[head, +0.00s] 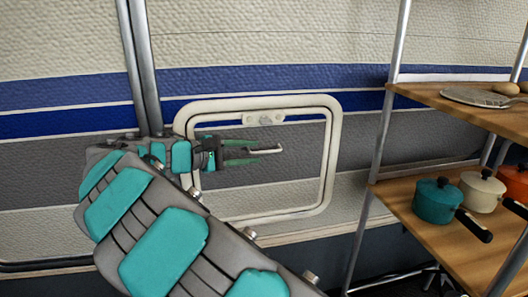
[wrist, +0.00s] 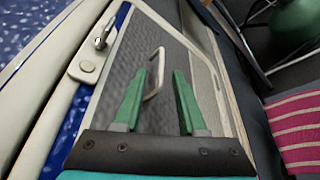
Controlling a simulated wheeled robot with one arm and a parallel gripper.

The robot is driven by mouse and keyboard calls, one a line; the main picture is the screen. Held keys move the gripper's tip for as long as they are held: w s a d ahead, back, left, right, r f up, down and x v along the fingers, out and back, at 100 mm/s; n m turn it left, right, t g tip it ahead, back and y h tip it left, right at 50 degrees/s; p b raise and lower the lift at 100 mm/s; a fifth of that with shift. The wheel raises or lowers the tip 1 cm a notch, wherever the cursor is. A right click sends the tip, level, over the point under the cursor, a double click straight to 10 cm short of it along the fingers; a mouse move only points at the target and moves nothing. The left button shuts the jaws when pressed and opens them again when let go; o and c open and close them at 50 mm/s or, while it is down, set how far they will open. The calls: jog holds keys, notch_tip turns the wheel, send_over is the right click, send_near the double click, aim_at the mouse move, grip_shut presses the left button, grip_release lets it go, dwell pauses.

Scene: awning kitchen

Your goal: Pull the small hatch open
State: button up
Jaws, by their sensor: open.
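The small hatch is a panel (head: 288,185) in a rounded cream frame (head: 333,150), set in the striped wall and looking closed. A cream latch plate (head: 264,117) sits at its top edge; the wrist view shows it with a round knob and metal lever (wrist: 103,38). A thin pale bent handle (head: 278,149) stands out from the panel. My gripper (head: 258,151), with green fingers, is open in front of the panel. In the wrist view the handle (wrist: 160,78) shows between the fingertips (wrist: 158,72); I cannot tell whether either finger touches it.
A wooden shelf unit with metal posts stands at right, holding a teal pot (head: 437,200), a cream pot (head: 481,191) and an orange pot (head: 515,181). A striped pink cloth (wrist: 297,125) shows in the wrist view.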

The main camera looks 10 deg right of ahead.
aim_at(260, 152)
jog(key=x, duration=0.4)
jog(key=shift+d+f, duration=0.15)
jog(key=shift+d, duration=0.15)
grip_shut()
dwell(1.1)
